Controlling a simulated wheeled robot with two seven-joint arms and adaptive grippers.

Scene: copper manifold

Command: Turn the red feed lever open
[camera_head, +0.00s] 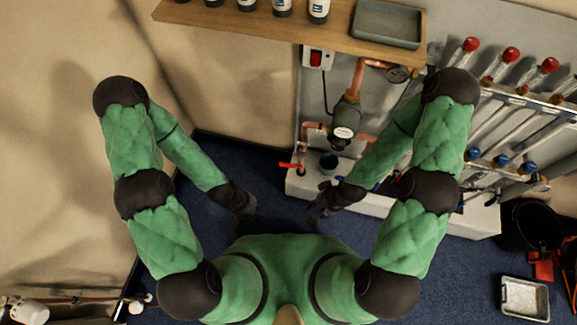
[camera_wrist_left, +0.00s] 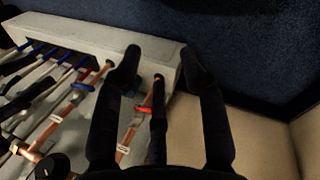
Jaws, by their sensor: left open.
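The red feed lever (camera_head: 290,166) shows in the head view at the left end of the white plinth, its handle sticking out to the left from a copper pipe. In the left wrist view a red lever part (camera_wrist_left: 144,107) shows beyond and between my dark fingers, partly hidden by a middle dark part. My left gripper (camera_head: 246,208) is open, below and left of the lever in the head view and apart from it. Its spread fingers show in the left wrist view (camera_wrist_left: 162,55). My right gripper (camera_head: 320,208) is below and right of the lever; its fingers are too dark to read.
The white plinth (camera_head: 470,220) carries copper pipes and a pump (camera_head: 343,122). Other valves with red knobs (camera_head: 510,54) and blue handles (camera_head: 501,160) stand right. A wooden shelf (camera_head: 230,18) hangs above. A black bucket (camera_head: 530,226) and grey tray (camera_head: 525,299) are on the floor.

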